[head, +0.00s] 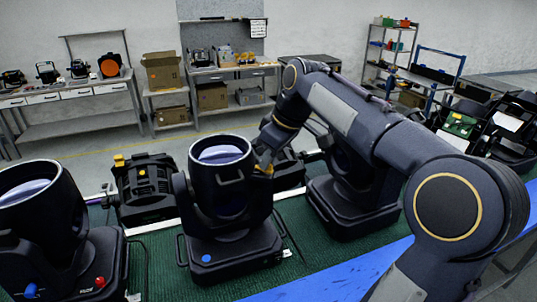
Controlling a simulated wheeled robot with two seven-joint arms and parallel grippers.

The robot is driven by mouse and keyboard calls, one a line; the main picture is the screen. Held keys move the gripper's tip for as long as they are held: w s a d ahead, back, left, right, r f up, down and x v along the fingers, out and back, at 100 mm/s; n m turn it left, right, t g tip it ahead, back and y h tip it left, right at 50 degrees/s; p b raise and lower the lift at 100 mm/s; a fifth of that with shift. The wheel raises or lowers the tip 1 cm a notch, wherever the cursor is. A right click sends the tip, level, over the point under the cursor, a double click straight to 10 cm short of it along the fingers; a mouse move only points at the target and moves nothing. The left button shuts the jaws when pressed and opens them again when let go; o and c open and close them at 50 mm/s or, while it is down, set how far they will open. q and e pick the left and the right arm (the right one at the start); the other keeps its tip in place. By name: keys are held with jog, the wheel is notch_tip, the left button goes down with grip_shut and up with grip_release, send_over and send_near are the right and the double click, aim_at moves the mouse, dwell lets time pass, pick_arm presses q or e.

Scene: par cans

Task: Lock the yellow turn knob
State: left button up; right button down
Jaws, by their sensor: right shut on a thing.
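A black par can (222,185) with an open round top stands in the middle of the green work surface (155,258). The yellow turn knob (264,170) is on its upper right side, partly covered by my right gripper (265,161). My right arm comes in from the right, and its gripper is shut on the yellow knob. The fingertips are small and dark here, so the knob's angle cannot be told. My left gripper is not in view.
Another par can (40,225) with a blue knob (30,290) and a red knob (100,282) stands at left. A black fixture with a yellow part (143,186) sits behind. More black fixtures (462,125) are at right. A blue strip (330,275) runs along the front.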

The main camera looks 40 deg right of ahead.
jog(key=shift+d+n+y, duration=0.1)
jog(key=shift+n+y, duration=0.5)
jog(key=shift+n, duration=1)
jog(key=shift+g, duration=0.4)
jog(key=c, duration=1.5)
grip_release()
jog(key=shift+c, duration=0.2)
jog(key=shift+s+d+r, duration=0.1)
jog(key=shift+d+r, duration=0.05)
jog(key=shift+r, duration=0.4)
jog(key=v, duration=0.6)
jog(key=shift+s+r, duration=0.2)
jog(key=shift+r, duration=0.1)
